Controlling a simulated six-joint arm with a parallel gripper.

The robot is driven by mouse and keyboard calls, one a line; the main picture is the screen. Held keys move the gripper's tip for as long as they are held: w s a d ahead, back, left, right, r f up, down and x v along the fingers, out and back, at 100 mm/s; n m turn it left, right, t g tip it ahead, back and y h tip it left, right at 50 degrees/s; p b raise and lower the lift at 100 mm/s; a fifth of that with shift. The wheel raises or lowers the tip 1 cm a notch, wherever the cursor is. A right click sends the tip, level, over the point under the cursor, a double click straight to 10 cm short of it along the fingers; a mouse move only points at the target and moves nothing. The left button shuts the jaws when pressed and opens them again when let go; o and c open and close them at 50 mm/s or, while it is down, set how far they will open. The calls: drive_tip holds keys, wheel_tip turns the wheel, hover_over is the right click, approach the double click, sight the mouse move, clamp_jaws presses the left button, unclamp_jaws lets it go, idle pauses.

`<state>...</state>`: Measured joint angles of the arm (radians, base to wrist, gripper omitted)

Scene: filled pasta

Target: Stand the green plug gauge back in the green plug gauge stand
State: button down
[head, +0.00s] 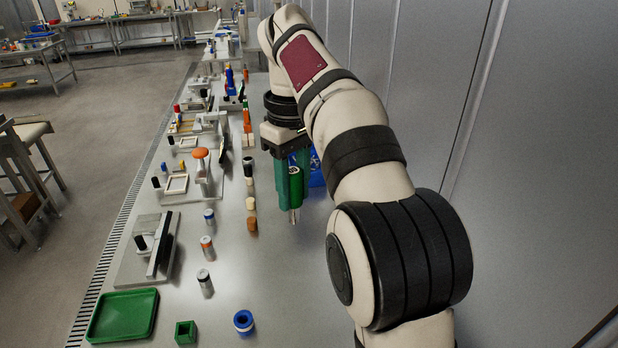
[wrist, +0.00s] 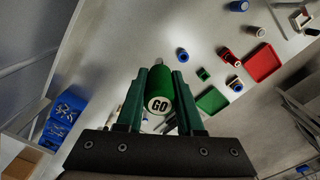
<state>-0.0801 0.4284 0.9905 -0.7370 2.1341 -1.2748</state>
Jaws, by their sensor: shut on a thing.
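The green plug gauge (head: 296,186) is held between the green fingers of my gripper (head: 292,178), above the bench. It looks roughly upright in the head view, with its metal end pointing down. In the wrist view its white "GO" end face (wrist: 159,105) faces the camera, between the fingertips (wrist: 160,76). The green plug gauge stand appears to be the small square green block with a dark opening (head: 186,332), at the near edge of the head view. It also shows in the wrist view (wrist: 203,74). The gauge is well apart from it.
A blue ring-shaped stand (head: 243,322) is right of the green block, and a green tray (head: 122,316) is left of it. Several small cylinders stand farther up the bench. A red tray (wrist: 263,62) shows in the wrist view. Blue bins (wrist: 68,108) are beside my gripper.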

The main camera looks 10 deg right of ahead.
drive_tip(key=a+f+n, duration=1.9)
drive_tip(key=a+f, duration=0.5)
drive_tip(key=a, duration=0.2)
drive_tip(key=shift+w+f+n, duration=0.3)
drive_tip(key=shift+w+f, duration=0.05)
drive_tip(key=shift+f, duration=1.75)
drive_tip(key=shift+f, duration=1.95)
drive_tip(key=shift+c, duration=2.3)
unclamp_jaws()
